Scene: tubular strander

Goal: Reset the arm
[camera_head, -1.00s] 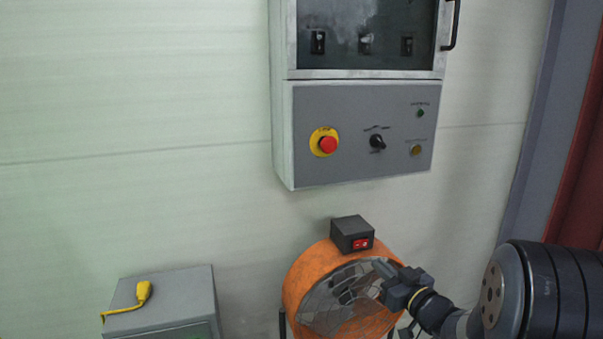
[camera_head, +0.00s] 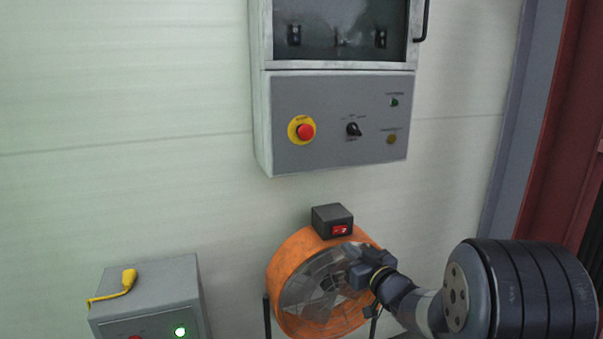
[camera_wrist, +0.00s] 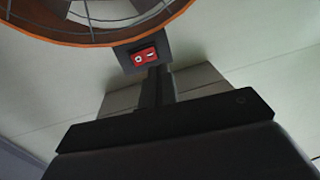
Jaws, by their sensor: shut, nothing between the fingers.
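My gripper (camera_head: 358,272) is in front of the orange drum fan at the right of the head view, with my arm reaching in from the lower right. In the wrist view my gripper (camera_wrist: 157,86) shows its fingers closed together with nothing between them. The fingertips point toward the red rocker switch (camera_wrist: 145,56) on the fan's dark box. They overlap the box in the picture; whether they touch it I cannot tell.
The orange fan (camera_head: 285,262) carries a dark switch box (camera_head: 331,213) on top. A grey control panel (camera_head: 330,150) with a red emergency button (camera_head: 305,131) hangs above. A grey box (camera_head: 150,295) with a yellow plug (camera_head: 128,279) stands left. Bare wall lies between.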

